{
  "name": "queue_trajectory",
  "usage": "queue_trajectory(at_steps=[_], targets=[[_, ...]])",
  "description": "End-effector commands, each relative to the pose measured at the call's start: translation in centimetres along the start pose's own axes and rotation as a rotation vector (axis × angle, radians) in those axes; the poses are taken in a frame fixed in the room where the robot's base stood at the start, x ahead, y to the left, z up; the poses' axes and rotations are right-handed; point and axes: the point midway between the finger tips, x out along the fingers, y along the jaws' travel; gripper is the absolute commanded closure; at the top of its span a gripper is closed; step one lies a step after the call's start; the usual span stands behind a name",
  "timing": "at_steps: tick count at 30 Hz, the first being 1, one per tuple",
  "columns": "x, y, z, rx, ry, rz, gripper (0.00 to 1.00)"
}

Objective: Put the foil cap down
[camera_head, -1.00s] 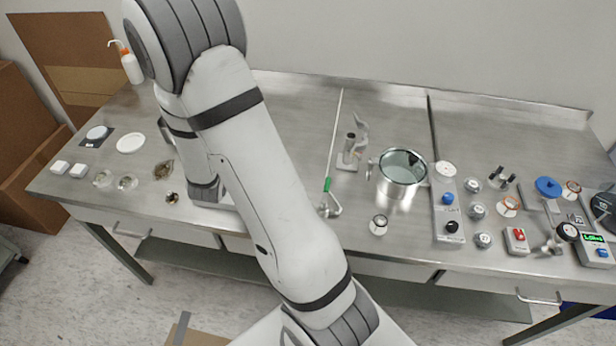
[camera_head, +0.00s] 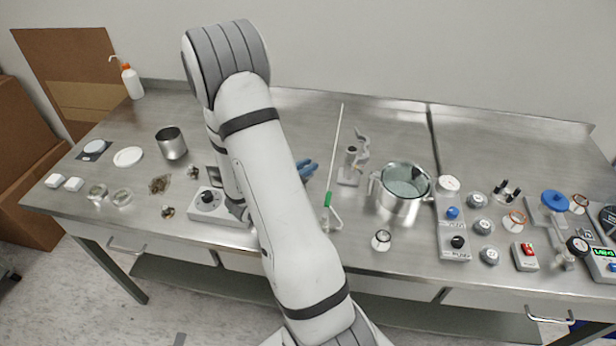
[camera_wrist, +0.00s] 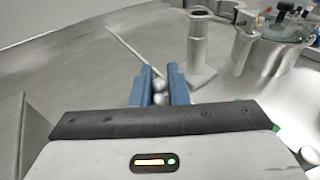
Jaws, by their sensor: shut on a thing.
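My gripper (camera_wrist: 160,88) has blue fingers closed on a shiny, crumpled silver piece, the foil cap (camera_wrist: 159,86), seen between the fingertips in the wrist view. In the head view, the blue fingers of my gripper (camera_head: 307,168) show just right of my arm, over the middle of the steel bench (camera_head: 300,110). The foil cap cannot be made out there. I cannot tell how high it is above the bench.
A grey clamp stand (camera_head: 350,165) and a thin rod with a green grip (camera_head: 334,160) stand close right of my gripper. Beyond is a steel vessel (camera_head: 400,205). Left are a metal cup (camera_head: 172,146) and a knobbed box (camera_head: 207,204). Bare bench lies behind my gripper.

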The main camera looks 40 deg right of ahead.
Motion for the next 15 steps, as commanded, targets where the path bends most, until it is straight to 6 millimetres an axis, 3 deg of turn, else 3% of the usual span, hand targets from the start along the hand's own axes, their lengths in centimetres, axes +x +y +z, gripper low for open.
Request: queue_trajectory(at_steps=[9, 15], targets=[[0.6, 0.0, -3.6, -0.004, 0.001, 0.0, 1.0], [0.6, 0.0, -4.0, 0.0, 0.0, 0.0, 1.0]])
